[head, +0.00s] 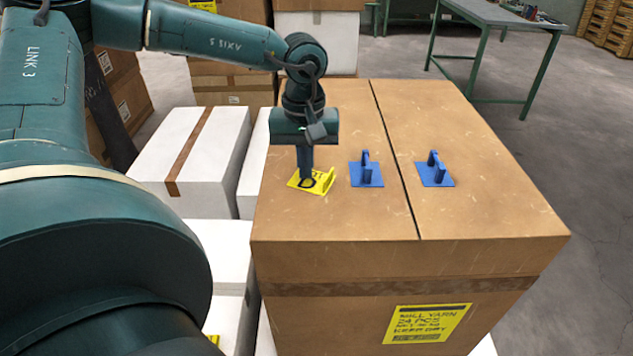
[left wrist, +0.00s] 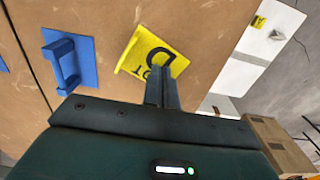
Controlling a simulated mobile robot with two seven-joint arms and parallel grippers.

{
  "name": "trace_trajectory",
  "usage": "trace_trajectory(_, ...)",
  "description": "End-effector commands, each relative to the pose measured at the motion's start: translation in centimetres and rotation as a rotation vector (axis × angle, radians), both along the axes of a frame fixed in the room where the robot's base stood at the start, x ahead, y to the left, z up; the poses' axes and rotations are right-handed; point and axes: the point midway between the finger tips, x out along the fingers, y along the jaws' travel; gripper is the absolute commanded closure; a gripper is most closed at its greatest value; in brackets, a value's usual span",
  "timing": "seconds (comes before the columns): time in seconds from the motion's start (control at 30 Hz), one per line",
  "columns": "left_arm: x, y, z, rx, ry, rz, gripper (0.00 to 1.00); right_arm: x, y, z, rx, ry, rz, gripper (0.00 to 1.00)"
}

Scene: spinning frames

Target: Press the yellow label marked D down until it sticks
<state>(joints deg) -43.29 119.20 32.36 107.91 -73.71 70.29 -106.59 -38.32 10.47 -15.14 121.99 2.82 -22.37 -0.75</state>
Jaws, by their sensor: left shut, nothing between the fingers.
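The yellow label (head: 311,184) marked with a black D lies on top of the large brown carton (head: 285,222), near its left side. One edge of the label is lifted at its right in the head view. It also shows in the left wrist view (left wrist: 138,50). My left gripper (head: 306,178) points straight down with its fingers shut and empty. The fingertips are over the label and appear to touch it or sit just above it; I cannot tell which. They cover part of the letter in the left wrist view (left wrist: 161,78). My right gripper is out of view.
Two blue plates with upright handles stand on the carton right of the label, the nearer one (head: 367,178) close to it and the other (head: 435,175) beyond the dark seam. White cartons (head: 190,155) stand left. A green-legged table (head: 505,18) is behind.

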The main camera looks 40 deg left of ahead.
Motion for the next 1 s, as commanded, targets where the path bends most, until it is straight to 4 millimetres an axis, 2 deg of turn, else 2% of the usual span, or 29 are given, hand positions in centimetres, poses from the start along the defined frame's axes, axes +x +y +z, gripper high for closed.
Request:
trace_trajectory(0.13, 0.0, 0.0, -0.6, 0.000, 0.000, 0.000, 1.00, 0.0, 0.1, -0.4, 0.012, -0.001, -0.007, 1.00)
trace_trajectory(0.53, 0.0, 0.0, -0.2, 0.000, 0.000, 0.000, 1.00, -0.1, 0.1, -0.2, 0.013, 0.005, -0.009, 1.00)
trace_trajectory(1.0, 0.0, 0.0, 4.6, 0.000, -0.001, 0.001, 1.00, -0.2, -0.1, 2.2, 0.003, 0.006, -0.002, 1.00)
